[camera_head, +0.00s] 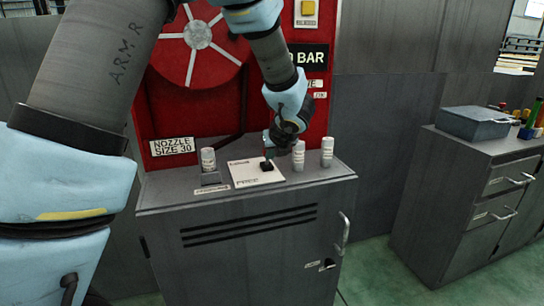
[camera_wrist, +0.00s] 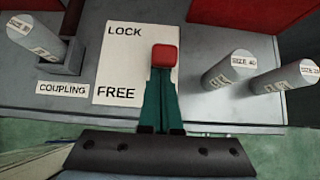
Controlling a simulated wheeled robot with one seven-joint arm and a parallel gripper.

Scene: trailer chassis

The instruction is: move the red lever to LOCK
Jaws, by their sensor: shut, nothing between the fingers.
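The red lever's knob (camera_wrist: 165,56) shows in the wrist view, over the right side of a white plate (camera_wrist: 120,60). The plate reads LOCK at the far end and FREE at the near end. My gripper (camera_wrist: 160,80) is shut and empty, its teal fingers close together. Its tips end right at the near edge of the knob; I cannot tell if they touch it. The fingers hide the lever's stem. In the head view my gripper (camera_head: 267,153) points down at the plate (camera_head: 247,176), over the lever's black base (camera_head: 266,166).
A cylinder stands left of the plate in a grey holder marked COUPLING (camera_wrist: 62,88). Two more cylinders (camera_wrist: 230,68) (camera_wrist: 285,78) stand to its right. All are on a grey cabinet (camera_head: 240,240). A red hose-reel panel (camera_head: 200,100) rises behind.

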